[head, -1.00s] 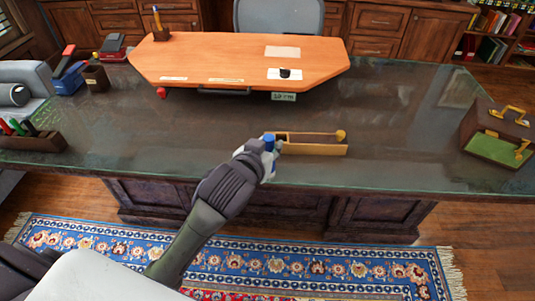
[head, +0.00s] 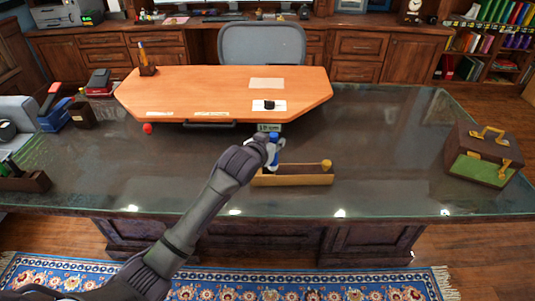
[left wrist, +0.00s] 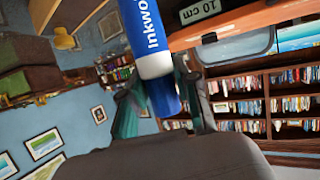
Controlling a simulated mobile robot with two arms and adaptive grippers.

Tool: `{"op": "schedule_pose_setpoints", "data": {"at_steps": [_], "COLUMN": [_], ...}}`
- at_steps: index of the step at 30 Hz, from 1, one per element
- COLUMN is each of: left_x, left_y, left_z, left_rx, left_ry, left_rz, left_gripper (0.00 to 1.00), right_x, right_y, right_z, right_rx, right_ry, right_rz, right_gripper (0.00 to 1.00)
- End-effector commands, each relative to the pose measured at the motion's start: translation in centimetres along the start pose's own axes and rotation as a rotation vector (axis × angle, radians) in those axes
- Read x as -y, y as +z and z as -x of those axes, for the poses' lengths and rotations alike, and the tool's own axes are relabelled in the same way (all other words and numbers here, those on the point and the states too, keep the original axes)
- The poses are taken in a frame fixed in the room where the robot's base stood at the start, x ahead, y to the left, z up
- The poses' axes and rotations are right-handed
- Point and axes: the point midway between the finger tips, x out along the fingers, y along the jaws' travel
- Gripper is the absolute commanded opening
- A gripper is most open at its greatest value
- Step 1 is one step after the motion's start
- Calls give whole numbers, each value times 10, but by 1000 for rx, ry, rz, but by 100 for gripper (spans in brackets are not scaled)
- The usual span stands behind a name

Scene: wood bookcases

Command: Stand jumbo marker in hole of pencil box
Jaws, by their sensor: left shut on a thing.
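My left gripper (head: 268,148) is shut on the jumbo marker (head: 274,158), which is blue and white. The marker looks roughly upright in the head view. In the left wrist view the marker (left wrist: 143,35) shows white "Inkwo" lettering, a white band and a darker blue end between the fingers (left wrist: 160,100). The pencil box (head: 292,180) is a long, low wooden box with a yellow knob at its right end. It lies on the glass-topped desk. The gripper and marker appear above and behind its left part; the exact gap cannot be told. The hole is not clearly visible. My right gripper is out of view.
An orange-brown board (head: 220,95) lies behind the box, with a "10 cm" label at its front edge. A brown case (head: 482,152) stands at the right. A marker holder (head: 25,181) is at the left. The glass (head: 390,150) right of the box is clear.

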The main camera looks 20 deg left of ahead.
Motion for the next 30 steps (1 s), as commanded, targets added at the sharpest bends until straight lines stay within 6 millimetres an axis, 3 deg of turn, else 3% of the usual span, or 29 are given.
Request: {"op": "schedule_pose_setpoints", "data": {"at_steps": [4, 14, 26, 27, 30], "left_x": [15, 17, 17, 17, 17], "left_y": [9, 45, 50, 50, 50], "left_z": [-2, -16, -19, -19, -19], "left_rx": [1, 2, 0, 0, 0], "left_ry": [0, 1, 1, 1, 1], "left_rz": [-1, 0, 0, 0, 0], "left_gripper": [0, 0, 0, 34, 50], "right_x": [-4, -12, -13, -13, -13], "right_y": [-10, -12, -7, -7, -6], "right_z": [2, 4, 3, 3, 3], "right_rx": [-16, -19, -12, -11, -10], "right_ry": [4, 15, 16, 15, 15], "right_rz": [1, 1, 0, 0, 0], "right_gripper": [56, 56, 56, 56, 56]}}
